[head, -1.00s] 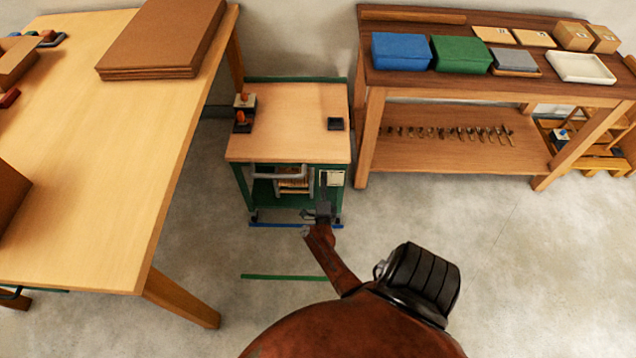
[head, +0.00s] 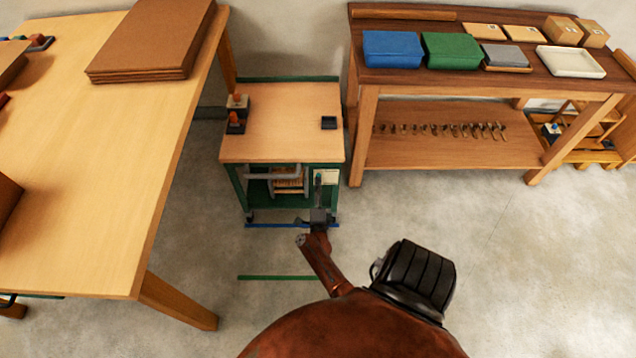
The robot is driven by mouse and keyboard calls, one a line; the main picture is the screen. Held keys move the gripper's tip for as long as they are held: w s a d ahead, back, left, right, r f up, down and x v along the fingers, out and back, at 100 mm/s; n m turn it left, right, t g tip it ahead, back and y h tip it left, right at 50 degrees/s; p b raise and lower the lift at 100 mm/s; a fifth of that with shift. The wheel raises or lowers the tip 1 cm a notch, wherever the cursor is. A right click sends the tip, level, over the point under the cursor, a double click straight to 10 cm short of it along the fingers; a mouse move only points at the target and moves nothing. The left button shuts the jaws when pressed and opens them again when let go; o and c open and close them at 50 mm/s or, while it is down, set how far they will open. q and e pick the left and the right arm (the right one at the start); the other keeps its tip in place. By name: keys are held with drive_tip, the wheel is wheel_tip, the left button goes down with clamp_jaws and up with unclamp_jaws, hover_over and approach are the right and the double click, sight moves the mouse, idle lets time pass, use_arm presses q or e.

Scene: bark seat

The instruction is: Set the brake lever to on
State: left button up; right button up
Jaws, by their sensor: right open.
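The green-framed cart (head: 282,132) with a light wood top stands against the wall. A pale plate (head: 328,177) shows at the right of its front. A thin grey upright piece (head: 318,185) stands before this plate; I cannot tell whether it is the brake lever or part of my gripper, so the lever's setting is unclear. My right gripper (head: 318,214) is open, low at the cart's front right corner, just below the plate. It covers part of the cart's front, and contact cannot be made out. My left gripper is out of view.
A grey handle bar (head: 270,175) crosses the cart's front. Blue (head: 290,225) and green (head: 280,278) floor lines lie before it. A wooden table (head: 100,180) stands left, a workbench (head: 450,138) right. The floor between cart and workbench is clear.

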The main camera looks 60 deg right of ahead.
drive_tip(key=v, duration=0.4)
drive_tip(key=shift+a, duration=0.1)
idle(0.4)
drive_tip(key=s+a+f+n+y+p, duration=0.3)
drive_tip(key=s+a+f+n+y, duration=0.25)
drive_tip(key=a+f+n, duration=0.4)
drive_tip(key=s+a+f+n+y+p, duration=0.35)
drive_tip(key=a+f+n+y, duration=0.35)
drive_tip(key=a+f+n, duration=0.25)
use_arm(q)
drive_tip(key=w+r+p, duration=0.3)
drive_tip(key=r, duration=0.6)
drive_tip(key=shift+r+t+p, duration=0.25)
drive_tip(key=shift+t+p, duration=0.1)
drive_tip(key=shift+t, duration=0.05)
use_arm(e)
drive_tip(key=s+a+f+n+g, duration=0.2)
drive_tip(key=s+n+g, duration=0.1)
drive_tip(key=s, duration=0.9)
drive_tip(key=s+a+f+n+g+y, duration=0.1)
drive_tip(key=s+n, duration=0.4)
drive_tip(key=s, duration=0.7)
drive_tip(key=s+a+f+n+g+y, duration=0.1)
drive_tip(key=s+a+f+n+g, duration=0.2)
drive_tip(key=s, duration=1)
wheel_tip(320, 180, down, 3)
drive_tip(key=shift+r+n+g, duration=0.25)
drive_tip(key=shift+n+g, duration=0.15)
drive_tip(key=shift+g, duration=0.8)
